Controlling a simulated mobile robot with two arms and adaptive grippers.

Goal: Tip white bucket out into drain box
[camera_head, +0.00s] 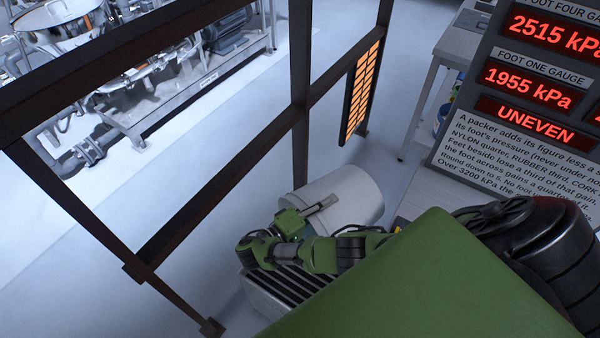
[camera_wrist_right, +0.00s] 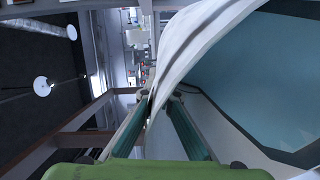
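The white bucket (camera_head: 345,192) is tilted on its side beyond the drain box, with its mouth toward the lower left. The drain box (camera_head: 262,298) is a low grey box with dark slots on the floor, partly hidden by my right arm. My right gripper (camera_head: 322,205) is at the bucket's rim. In the right wrist view the bucket's white rim (camera_wrist_right: 190,48) runs between the two fingers of my right gripper (camera_wrist_right: 160,98), which are closed on it. The bucket's inside looks teal there; its contents cannot be made out. My left gripper is out of view.
A dark metal frame (camera_head: 300,95) stands left of the bucket, with an orange lit panel (camera_head: 362,90) on it. A gauge board (camera_head: 530,100) with red readouts is at the right. A table (camera_head: 460,45) stands behind. Open floor lies at the left.

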